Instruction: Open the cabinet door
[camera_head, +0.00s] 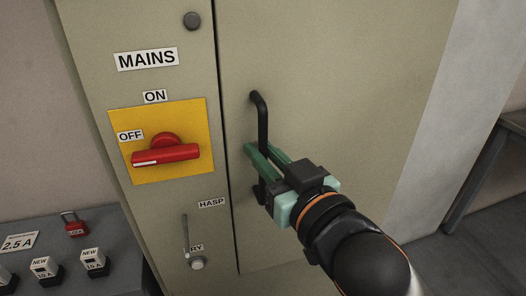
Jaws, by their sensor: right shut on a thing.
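The cabinet door (340,90) is a large beige-grey panel, and its left edge lies along the seam with the fixed panel, with no clear gap showing. A black bar handle (262,118) stands upright near that edge. My right gripper (262,160) comes in from the lower right and is shut on the handle's middle to lower part, with its green fingers around the bar. The handle's lower mount is partly hidden by the gripper. On the fixed panel (100,60), a red rotary switch (165,152) sits on a yellow plate, its handle lying roughly level beneath the OFF label. My left gripper is not in view.
A metal lever (185,237) hangs below the switch near the HASP label (212,203). A grey bench (100,225) at lower left holds a red padlock (74,224) and several small labelled blocks. A dark table (490,165) stands at right, with open floor in front of it.

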